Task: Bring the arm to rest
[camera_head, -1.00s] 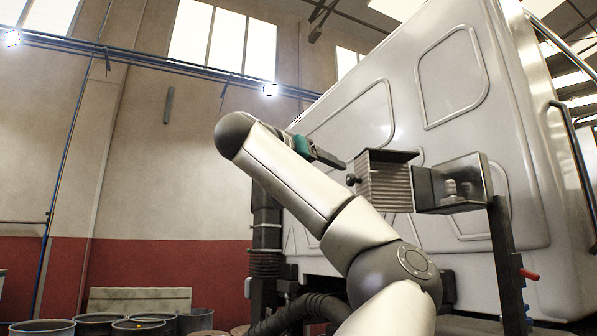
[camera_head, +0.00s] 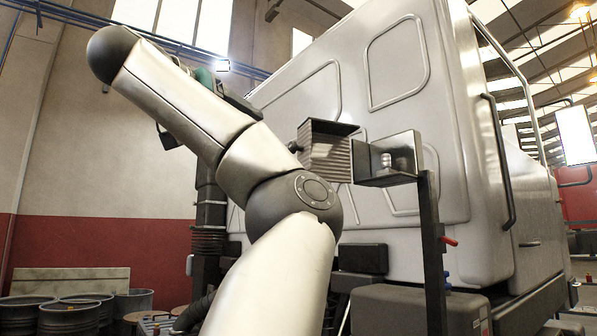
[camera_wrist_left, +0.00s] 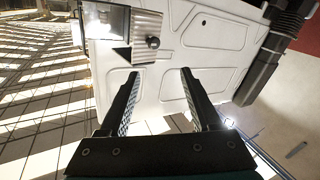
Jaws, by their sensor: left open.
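My left arm (camera_head: 190,110) rises from the bottom of the head view, bent, with its dark rounded joint at the upper left. My left gripper (camera_wrist_left: 160,73) shows in the left wrist view with its two dark fingers spread apart and nothing between them. In the head view the gripper is mostly hidden behind the arm; a teal part and dark finger pieces show past its edges. In the wrist view the fingers point toward a white cab panel, apparently without touching it. My right gripper is in neither view.
A large white truck cab (camera_head: 400,75) fills the centre and right. A ribbed metal box (camera_head: 328,158) and a bracket with an open housing (camera_head: 390,160) stand before it on a dark post (camera_head: 432,250). Several drums (camera_head: 70,315) stand at lower left. The wall side at left looks open.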

